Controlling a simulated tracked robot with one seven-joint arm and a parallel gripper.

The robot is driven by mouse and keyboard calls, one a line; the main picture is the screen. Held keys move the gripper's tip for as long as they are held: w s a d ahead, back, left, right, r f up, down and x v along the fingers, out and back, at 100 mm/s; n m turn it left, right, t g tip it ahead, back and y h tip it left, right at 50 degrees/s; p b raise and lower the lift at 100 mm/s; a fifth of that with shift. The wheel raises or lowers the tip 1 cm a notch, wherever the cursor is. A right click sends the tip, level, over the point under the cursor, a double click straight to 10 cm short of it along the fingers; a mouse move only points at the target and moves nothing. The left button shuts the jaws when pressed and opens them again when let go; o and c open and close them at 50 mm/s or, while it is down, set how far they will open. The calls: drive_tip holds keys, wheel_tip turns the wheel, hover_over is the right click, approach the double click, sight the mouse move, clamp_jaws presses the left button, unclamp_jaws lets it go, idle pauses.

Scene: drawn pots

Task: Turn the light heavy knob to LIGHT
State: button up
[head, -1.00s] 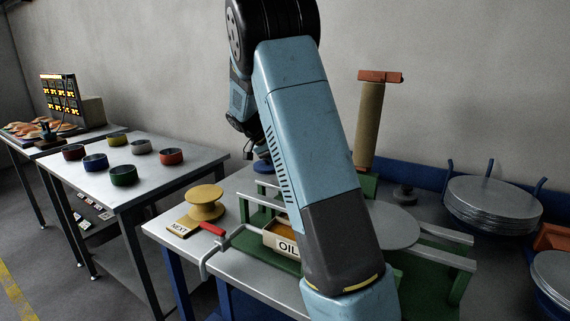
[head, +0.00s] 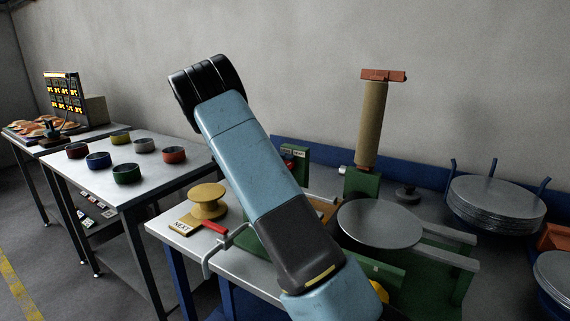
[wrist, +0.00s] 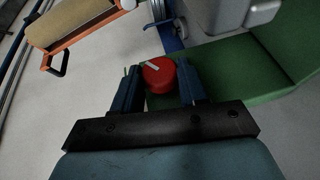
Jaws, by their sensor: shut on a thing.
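The knob (wrist: 157,78) is a round red disc with a white pointer mark, on a green part of the machine in the wrist view. No LIGHT or HEAVY wording is readable in the wrist view. In the head view my arm hides the gripper. A green block (head: 295,158) with a small label stands behind the arm there; I cannot tell whether it bears this knob.
A grey round plate (head: 380,224) and a tall tan column (head: 371,125) stand right of my arm. Stacked discs (head: 495,204) are far right. Several coloured bowls (head: 126,173) sit on the left table.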

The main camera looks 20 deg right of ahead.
drive_tip(key=shift+a+f+n+g+h, duration=0.2)
drive_tip(key=shift+f+n+g+h, duration=0.15)
drive_tip(key=shift+h, duration=0.25)
drive_tip(key=o, duration=1)
drive_tip(key=shift+d+r, duration=0.1)
drive_tip(key=v, duration=1.4)
drive_tip(key=shift+f, duration=0.25)
drive_tip(key=shift+d, duration=0.1)
